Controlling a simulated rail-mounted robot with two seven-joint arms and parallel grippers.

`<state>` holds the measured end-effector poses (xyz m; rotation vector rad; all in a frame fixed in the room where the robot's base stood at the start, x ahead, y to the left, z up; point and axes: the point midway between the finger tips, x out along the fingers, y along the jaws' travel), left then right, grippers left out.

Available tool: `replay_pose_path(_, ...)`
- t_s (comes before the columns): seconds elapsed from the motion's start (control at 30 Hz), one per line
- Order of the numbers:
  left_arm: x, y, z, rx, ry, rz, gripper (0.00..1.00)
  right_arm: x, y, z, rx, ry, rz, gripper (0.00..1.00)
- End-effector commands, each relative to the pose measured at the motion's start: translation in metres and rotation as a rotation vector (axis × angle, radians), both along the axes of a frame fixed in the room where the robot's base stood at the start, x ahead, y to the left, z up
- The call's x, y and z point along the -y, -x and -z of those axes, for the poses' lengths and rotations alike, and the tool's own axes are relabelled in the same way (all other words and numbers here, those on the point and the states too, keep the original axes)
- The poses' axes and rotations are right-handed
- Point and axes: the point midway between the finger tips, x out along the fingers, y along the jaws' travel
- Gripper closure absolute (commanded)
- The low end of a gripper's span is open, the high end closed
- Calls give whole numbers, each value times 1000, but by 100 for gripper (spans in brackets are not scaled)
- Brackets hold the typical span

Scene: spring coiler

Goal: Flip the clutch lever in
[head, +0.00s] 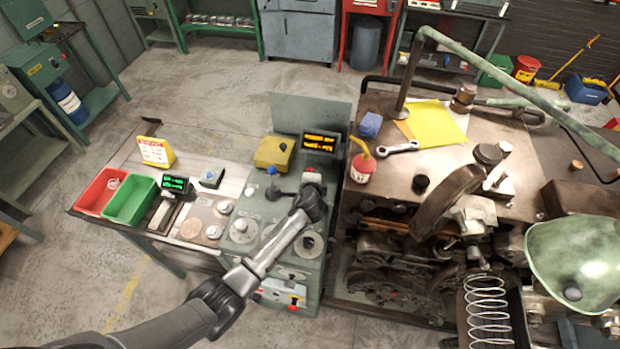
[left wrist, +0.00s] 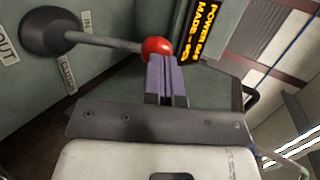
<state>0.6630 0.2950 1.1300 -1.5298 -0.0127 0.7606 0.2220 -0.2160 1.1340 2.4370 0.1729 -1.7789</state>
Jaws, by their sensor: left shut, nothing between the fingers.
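The clutch lever (left wrist: 105,41) shows in the left wrist view, with a black round base, a grey rod and a red knob (left wrist: 157,46). It sticks out to the right from a grey-green panel. An OUT plate (left wrist: 6,48) is left of the base; an IN plate (left wrist: 87,22) and a CLUTCH plate (left wrist: 67,74) are right of it, above and below the rod. My left gripper (left wrist: 161,62) is shut and empty, its fingertips right at the knob; I cannot tell whether they touch. In the head view my left gripper (head: 312,188) is at the control cabinet, hiding much of the lever.
A display with amber text (head: 320,144) stands behind the gripper. A yellow box (head: 273,152) sits left of it. The coiling machine (head: 450,200), with a red oil can (head: 363,166) on it, is close on the right. Red and green bins (head: 130,200) stand at the bench's left.

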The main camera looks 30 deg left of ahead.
Motion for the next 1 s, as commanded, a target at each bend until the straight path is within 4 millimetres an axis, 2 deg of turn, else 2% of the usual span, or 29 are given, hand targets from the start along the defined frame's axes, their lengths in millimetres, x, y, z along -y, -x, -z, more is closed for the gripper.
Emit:
replay_pose_path(0.27,0,3,1,-7,2,-1,100,1,0,-4,-1,2,-2,62)
replay_pose_path(0.37,4,9,-5,-6,3,1,100,1,0,-14,0,4,-3,62)
replay_pose_path(0.6,24,33,-26,-7,2,12,100,3,0,-51,-1,10,-7,62)
replay_pose_path(0.67,29,41,-23,-3,3,11,100,3,0,-42,4,10,-7,62)
replay_pose_path(1.0,53,82,-53,-1,2,11,100,2,1,-33,-2,7,-5,62)
